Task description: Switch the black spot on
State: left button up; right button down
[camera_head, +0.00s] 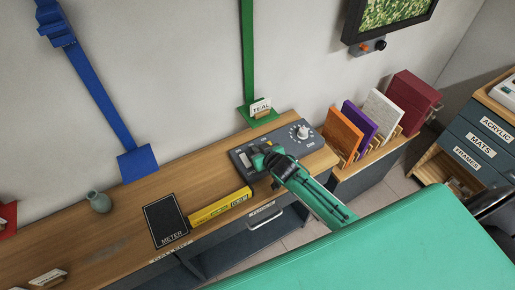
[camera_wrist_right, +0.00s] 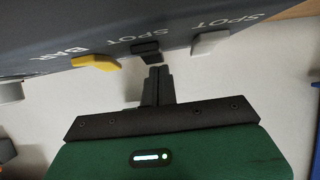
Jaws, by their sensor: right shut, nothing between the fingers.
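A dark control panel (camera_head: 310,145) with a round dial (camera_head: 299,131) stands on the wooden bench, under my right gripper (camera_head: 265,160). In the right wrist view the panel (camera_wrist_right: 110,28) fills the top, with upside-down labels reading SPOT, SPOT and BAR. The black switch (camera_wrist_right: 146,50) is in the middle, by a SPOT label. A yellow switch (camera_wrist_right: 95,62) is left of it and a pale grey switch (camera_wrist_right: 210,43) right. My right gripper (camera_wrist_right: 158,72) is shut and empty, its tips close to the black switch; whether they touch I cannot tell. My left gripper is out of view.
Coloured boards (camera_head: 345,135) stand in a rack to the right.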

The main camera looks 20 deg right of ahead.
jog(key=shift+w+f, duration=0.3)
jog(key=shift+f, duration=0.1)
jog(key=shift+s+r+p, duration=0.1)
jog(key=shift+s+p, duration=0.25)
jog(key=shift+s, duration=0.5)
